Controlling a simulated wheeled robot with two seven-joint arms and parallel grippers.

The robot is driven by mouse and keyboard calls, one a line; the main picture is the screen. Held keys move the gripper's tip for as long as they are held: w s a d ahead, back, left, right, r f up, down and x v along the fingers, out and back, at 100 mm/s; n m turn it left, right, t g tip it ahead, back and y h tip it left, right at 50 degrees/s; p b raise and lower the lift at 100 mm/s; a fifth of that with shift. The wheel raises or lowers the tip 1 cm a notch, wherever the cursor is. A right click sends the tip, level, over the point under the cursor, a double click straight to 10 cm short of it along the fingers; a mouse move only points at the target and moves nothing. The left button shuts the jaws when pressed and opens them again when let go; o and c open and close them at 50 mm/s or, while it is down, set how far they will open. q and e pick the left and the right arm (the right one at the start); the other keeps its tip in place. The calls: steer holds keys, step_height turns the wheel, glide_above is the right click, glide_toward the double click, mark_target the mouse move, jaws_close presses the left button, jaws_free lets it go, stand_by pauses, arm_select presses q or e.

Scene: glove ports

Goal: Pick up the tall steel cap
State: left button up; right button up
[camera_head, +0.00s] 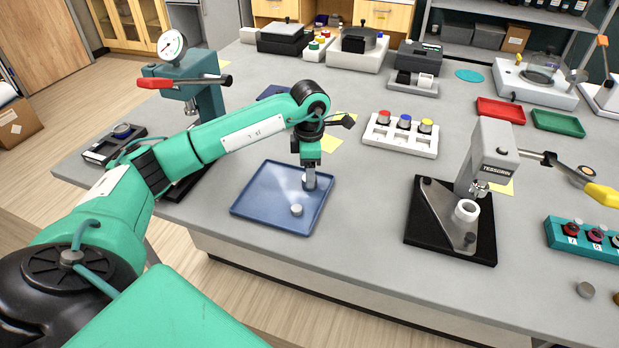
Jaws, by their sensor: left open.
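A blue tray (262,196) lies near the front edge of the grey bench. A short steel cap (296,210) stands in its front middle. My left gripper (309,177) points straight down over the tray's right part and is open. A grey steel shape, which looks like the tall steel cap (309,184), is right at its fingertips. At this size the fingers and the cap are hard to tell apart, and I cannot tell whether they touch. My right gripper is not in view.
A green press with a dial gauge (190,75) and red handle stands left of the tray. A white rack with coloured caps (400,140) is behind right. A Tessgrin-like labelled press (490,155) on a black base stands right. Bench between tray and black base is clear.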

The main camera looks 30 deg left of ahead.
arm_select(q)
steer(key=shift+f, duration=1.25)
steer(key=c, duration=1.1)
